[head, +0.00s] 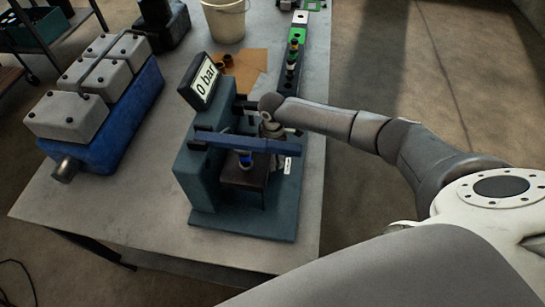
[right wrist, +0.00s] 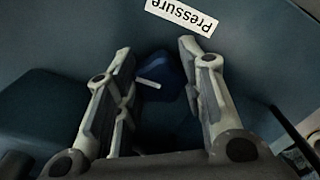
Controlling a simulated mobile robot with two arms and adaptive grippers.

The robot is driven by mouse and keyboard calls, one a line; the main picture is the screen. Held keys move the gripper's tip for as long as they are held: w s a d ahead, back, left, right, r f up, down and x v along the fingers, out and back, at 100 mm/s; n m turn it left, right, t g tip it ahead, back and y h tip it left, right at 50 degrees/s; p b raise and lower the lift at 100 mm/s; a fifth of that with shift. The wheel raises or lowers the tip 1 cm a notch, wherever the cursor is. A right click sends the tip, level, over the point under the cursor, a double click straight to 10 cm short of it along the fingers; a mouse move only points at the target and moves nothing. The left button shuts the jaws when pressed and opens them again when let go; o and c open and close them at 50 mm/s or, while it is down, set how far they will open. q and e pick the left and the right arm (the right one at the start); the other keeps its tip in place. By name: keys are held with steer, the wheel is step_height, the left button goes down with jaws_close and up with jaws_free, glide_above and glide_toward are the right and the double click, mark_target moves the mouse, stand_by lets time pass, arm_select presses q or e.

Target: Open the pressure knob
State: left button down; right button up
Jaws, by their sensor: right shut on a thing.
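The pressure knob (right wrist: 165,76) is dark blue with a white pointer mark. In the right wrist view it sits between the fingers of my right gripper (right wrist: 155,58), which is shut on it. A white "Pressure" label (right wrist: 181,16) is on the panel beside it. In the head view my right gripper (head: 268,125) is at the right side of the teal test stand (head: 195,180), and the knob is hidden there. The stand's display (head: 204,83) reads "0 bar". My left gripper is not in view.
The stand is on a grey table (head: 130,215). A blue engine block with grey covers (head: 120,110) is at the left. A white bucket (head: 226,20) and brown cardboard (head: 250,68) are behind. A dark strip with small parts (head: 297,45) runs along the right edge.

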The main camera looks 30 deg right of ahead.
steer(key=shift+d+r, duration=0.1)
steer(key=o, duration=1)
step_height(320, 180, up, 12)
stand_by(0.5)
